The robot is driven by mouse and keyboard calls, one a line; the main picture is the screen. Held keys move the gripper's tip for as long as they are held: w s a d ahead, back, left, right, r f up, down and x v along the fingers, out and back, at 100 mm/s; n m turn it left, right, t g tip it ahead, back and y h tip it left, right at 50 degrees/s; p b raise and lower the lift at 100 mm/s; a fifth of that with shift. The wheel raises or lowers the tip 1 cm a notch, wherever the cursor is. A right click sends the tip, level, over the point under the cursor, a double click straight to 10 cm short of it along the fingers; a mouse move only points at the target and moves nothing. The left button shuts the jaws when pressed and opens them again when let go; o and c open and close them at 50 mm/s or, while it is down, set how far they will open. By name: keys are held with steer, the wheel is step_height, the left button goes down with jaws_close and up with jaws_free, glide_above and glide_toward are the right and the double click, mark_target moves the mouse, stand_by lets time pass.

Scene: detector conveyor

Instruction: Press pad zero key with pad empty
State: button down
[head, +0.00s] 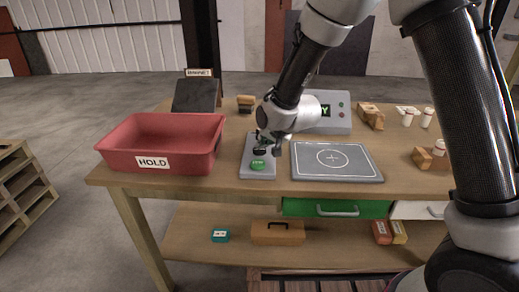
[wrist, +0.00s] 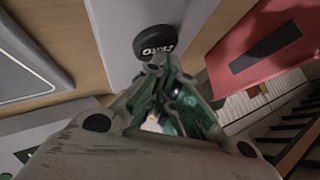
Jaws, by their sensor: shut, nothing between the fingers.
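The black zero key (wrist: 162,44) is a round knob with pale lettering, upside down in the wrist view. In the head view the black key (head: 259,151) is partly hidden by my gripper (head: 264,140). My gripper is shut and empty, with its fingertips (wrist: 158,66) right beside the black key in the wrist view. I cannot tell whether they touch it. The grey pad (head: 310,172) with a circle and cross is empty.
The red HOLD bin (head: 200,160) stands close left of the panel. A grey display unit (head: 338,122) stands behind the pad. Wooden blocks (head: 370,115) and white bottles (head: 427,117) are at the right. A dark slanted board (head: 194,95) is at the back left.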

steer(key=shift+r, duration=0.85)
steer(key=shift+r, duration=2.5)
